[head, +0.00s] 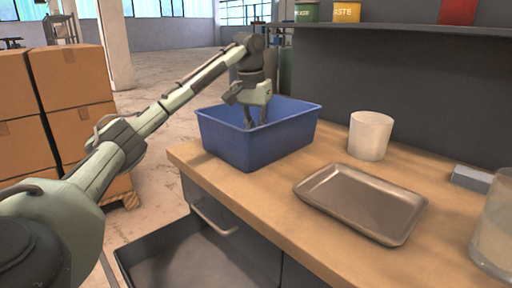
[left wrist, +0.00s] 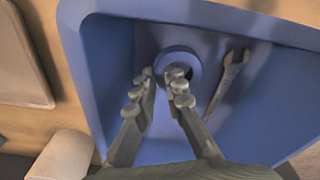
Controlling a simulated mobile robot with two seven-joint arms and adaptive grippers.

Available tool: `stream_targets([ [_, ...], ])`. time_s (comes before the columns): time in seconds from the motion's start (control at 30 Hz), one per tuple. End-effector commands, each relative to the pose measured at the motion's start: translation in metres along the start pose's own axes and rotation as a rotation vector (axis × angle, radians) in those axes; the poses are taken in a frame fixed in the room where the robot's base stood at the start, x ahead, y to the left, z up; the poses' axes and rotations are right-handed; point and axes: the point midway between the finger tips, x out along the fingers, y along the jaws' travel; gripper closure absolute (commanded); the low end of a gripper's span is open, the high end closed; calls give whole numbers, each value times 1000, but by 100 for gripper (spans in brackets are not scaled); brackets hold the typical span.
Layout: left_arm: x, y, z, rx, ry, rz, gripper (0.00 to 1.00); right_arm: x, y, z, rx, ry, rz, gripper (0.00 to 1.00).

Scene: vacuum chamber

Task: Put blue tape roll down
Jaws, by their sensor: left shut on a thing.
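My left gripper (head: 258,118) reaches down into the blue bin (head: 228,143) on the workbench. In the left wrist view my left gripper (left wrist: 161,82) is shut on the blue tape roll (left wrist: 176,51), which sits at its fingertips inside the bin (left wrist: 95,60). The fingers cover the near part of the roll. I cannot tell whether the roll touches the bin floor. In the head view the bin wall hides the roll and the fingertips. My right gripper is in neither view.
A wrench (left wrist: 228,80) lies in the bin beside the roll. On the bench (head: 270,200) are a metal tray (head: 360,205), a white cup (head: 370,135), a clear container (head: 494,225) and a grey block (head: 470,178). An open drawer (head: 200,255) juts out below; boxes (head: 75,85) stand left.

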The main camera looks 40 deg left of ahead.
Motion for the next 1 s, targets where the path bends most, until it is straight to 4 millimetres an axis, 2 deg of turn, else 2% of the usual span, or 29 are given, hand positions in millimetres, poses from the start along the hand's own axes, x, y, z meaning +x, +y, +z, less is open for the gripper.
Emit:
stream_targets([
  [0.1,20,-1,3,-1,-4,-3,100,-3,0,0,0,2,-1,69],
  [0.17,25,-1,4,-1,-3,-1,100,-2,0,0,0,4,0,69],
  [0.5,29,0,4,0,-2,0,100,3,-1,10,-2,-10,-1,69],
  [0.53,29,0,4,0,-2,0,87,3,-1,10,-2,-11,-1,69],
  [0.67,29,0,4,0,-2,0,71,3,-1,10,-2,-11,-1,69],
  [1.0,27,0,3,0,-1,0,69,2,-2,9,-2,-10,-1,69],
])
